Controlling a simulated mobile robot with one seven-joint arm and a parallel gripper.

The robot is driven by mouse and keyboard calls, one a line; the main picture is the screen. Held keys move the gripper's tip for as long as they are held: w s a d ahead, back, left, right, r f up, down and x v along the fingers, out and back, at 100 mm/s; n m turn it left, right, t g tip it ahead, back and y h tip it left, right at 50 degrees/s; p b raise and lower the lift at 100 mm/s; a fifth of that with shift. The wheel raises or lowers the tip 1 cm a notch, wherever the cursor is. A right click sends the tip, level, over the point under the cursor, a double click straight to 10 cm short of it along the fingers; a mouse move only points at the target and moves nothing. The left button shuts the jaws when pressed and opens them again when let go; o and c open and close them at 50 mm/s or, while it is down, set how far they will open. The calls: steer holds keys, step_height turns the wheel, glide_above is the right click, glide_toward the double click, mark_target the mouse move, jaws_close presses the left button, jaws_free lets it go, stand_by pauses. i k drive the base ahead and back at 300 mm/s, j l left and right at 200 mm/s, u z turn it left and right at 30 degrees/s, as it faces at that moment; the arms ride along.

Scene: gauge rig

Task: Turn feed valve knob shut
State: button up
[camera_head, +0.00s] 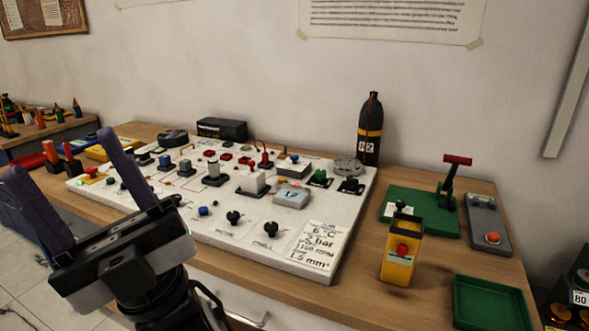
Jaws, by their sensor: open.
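A white panel board (215,238) lies on the wooden table and carries several knobs, switches and small devices. Two black knobs, a left one (233,217) and a right one (270,229), stand near its front edge, with labels too small to read. I cannot tell which is the feed valve knob. My gripper (60,153) is in the left foreground, its two purple fingers wide apart and empty. It hides part of the board's front left.
A printed card (318,245) lies at the board's front right. Right of the board stand a dark bottle (370,130), a yellow box with a red button (402,250), a red-handled lever (455,175), a grey button box (489,225) and a green tray (490,305).

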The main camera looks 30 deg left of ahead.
mark_target(320, 174)
steer(key=j, duration=0.6)
steer(key=k+j+u, duration=0.1)
steer(key=j, duration=0.55)
steer(key=i+j, duration=0.15)
steer(key=i, duration=0.8)
